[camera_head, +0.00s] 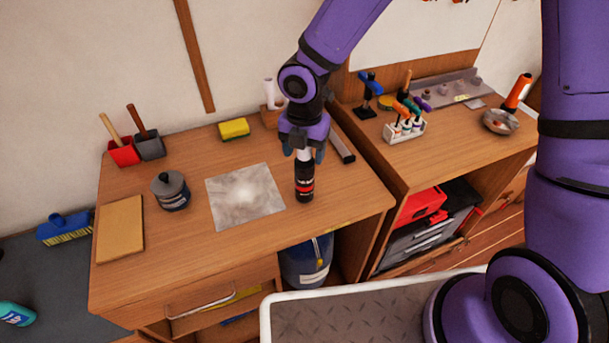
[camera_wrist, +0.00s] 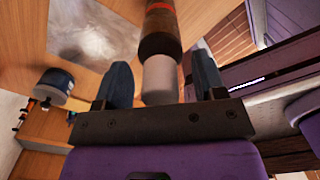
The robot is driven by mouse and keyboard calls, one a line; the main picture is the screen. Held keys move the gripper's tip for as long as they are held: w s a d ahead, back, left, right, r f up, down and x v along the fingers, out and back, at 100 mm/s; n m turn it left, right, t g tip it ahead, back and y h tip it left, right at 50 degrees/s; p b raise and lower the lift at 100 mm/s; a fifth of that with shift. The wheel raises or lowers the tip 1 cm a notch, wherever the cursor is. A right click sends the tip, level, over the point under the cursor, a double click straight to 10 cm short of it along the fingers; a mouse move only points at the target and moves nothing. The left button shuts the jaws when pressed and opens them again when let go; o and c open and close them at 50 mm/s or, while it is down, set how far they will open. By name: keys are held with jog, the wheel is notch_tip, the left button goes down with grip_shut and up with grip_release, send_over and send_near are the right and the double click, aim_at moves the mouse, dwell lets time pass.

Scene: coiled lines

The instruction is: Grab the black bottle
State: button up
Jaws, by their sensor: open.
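The black bottle (camera_head: 305,184) stands upright on the left wooden bench, with a white cap and a red band near its base. My gripper (camera_head: 304,153) is directly above it, pointing down. Its fingers are open on either side of the white cap. In the wrist view the bottle (camera_wrist: 160,38) rises between the two open fingers of my gripper (camera_wrist: 160,82), with the cap end close to the palm. I cannot tell whether either finger touches the cap.
A grey metal sheet (camera_head: 245,196) lies left of the bottle, with a dark lidded pot (camera_head: 171,191) beyond it. A yellow sponge (camera_head: 234,129) and a grey bar (camera_head: 341,149) are behind. A white screwdriver rack (camera_head: 404,131) stands on the right bench. The bench front near the bottle is clear.

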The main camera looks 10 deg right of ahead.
grip_shut()
dwell(0.4)
